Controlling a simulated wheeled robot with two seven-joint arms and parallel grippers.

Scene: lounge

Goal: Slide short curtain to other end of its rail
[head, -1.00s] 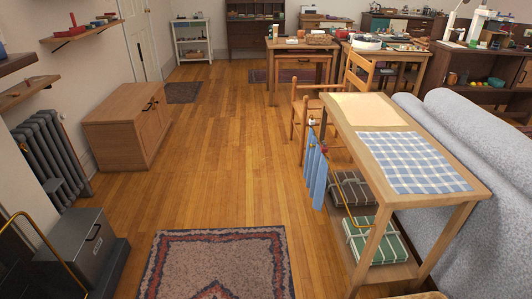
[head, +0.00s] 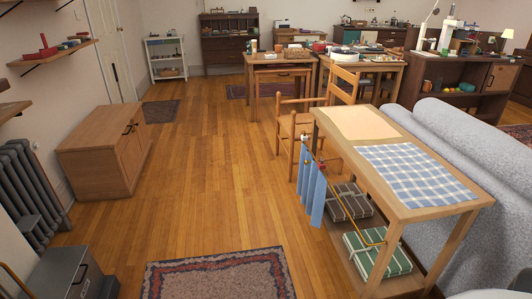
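The short curtain (head: 312,190) is light blue and hangs in gathered folds at the far end of its rail, on the left long side of a wooden table (head: 455,206). The thin brass rail (head: 352,222) runs from the curtain along that side toward the near end, where it bends in to the table. The near stretch of the rail is bare. Small red and pale details show near the top of the curtain, too small to make out. Neither of my grippers is in view.
A checked cloth (head: 416,174) lies on the table, with folded textiles (head: 377,253) on its lower shelf. A chair (head: 298,125) stands behind it and a grey sofa (head: 465,150) to its right. A rug (head: 220,277) lies in front; the floor (head: 215,190) left of the table is clear.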

